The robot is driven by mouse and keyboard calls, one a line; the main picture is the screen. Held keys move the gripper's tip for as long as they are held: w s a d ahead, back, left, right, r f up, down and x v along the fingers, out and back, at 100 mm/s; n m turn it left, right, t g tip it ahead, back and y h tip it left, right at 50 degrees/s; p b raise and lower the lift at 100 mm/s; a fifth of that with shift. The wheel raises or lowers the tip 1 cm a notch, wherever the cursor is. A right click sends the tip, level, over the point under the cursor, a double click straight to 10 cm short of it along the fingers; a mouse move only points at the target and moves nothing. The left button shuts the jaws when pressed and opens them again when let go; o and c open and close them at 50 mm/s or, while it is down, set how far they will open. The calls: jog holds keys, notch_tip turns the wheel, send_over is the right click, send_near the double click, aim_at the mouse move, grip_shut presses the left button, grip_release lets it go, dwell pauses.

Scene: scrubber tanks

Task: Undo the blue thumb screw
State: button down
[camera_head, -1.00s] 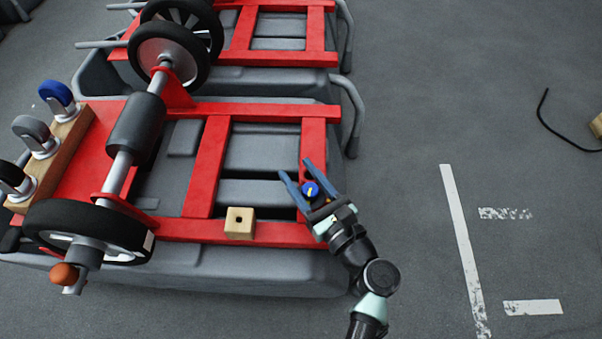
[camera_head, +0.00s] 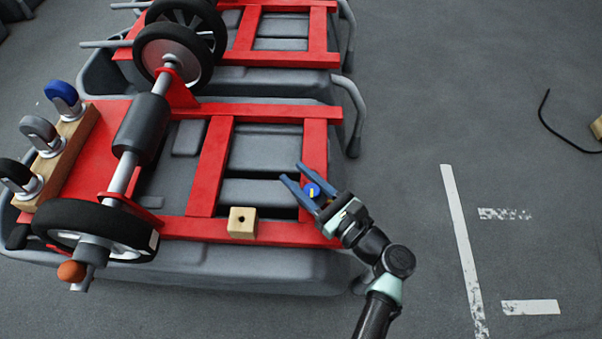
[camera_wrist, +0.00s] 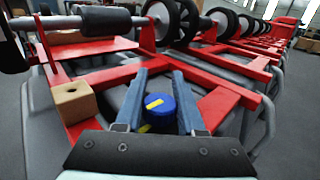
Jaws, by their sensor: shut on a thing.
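The blue thumb screw (camera_head: 312,190) is a round blue knob with a yellow mark on top. It sits at the right crossbar of the red frame (camera_head: 210,165), near the front corner. In the wrist view the knob (camera_wrist: 160,105) stands upright between the two blue-grey fingers, with a second yellow patch low beside it. My gripper (camera_head: 291,172) reaches in from the lower right and is shut on the knob, its fingertips extending past it. The gripper's fingers also show in the wrist view (camera_wrist: 161,73). The screw's lower part is hidden.
A wooden block with a hole (camera_head: 242,222) sits on the front red bar, left of my gripper. An axle with black wheels (camera_head: 95,226) and a row of casters (camera_head: 63,97) are at left. A similar unit stands behind. The floor at right is mostly clear.

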jog(key=c, duration=0.5)
grip_release()
jog(key=p+v, duration=0.3)
jog(key=v, duration=1)
jog(key=shift+p, duration=0.3)
